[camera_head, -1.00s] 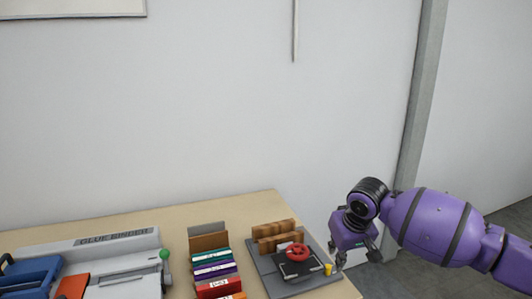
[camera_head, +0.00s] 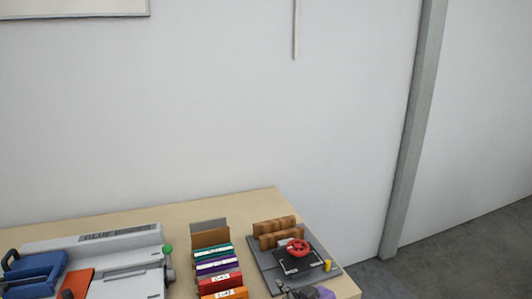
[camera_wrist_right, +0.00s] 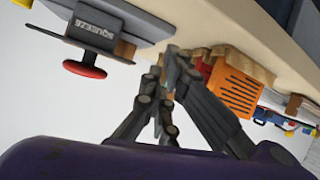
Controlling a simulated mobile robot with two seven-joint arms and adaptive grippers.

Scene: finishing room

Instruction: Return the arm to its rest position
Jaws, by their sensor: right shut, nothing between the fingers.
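My right gripper (camera_head: 290,290) shows only in part at the bottom edge of the head view, in front of the grey press with the red knob. In the right wrist view, its dark fingers (camera_wrist_right: 172,62) meet at the tips, shut and empty. The rest of my right arm is out of the head view, apart from a bit of purple shell. My left gripper is in neither view.
The wooden table (camera_head: 180,217) bears a glue binder (camera_head: 125,238), a rack of coloured books (camera_head: 214,260) and a press with a red knob (camera_head: 298,247). The knob (camera_wrist_right: 85,69) and an orange block (camera_wrist_right: 236,91) are near the fingers in the wrist view. Floor right of the table is clear.

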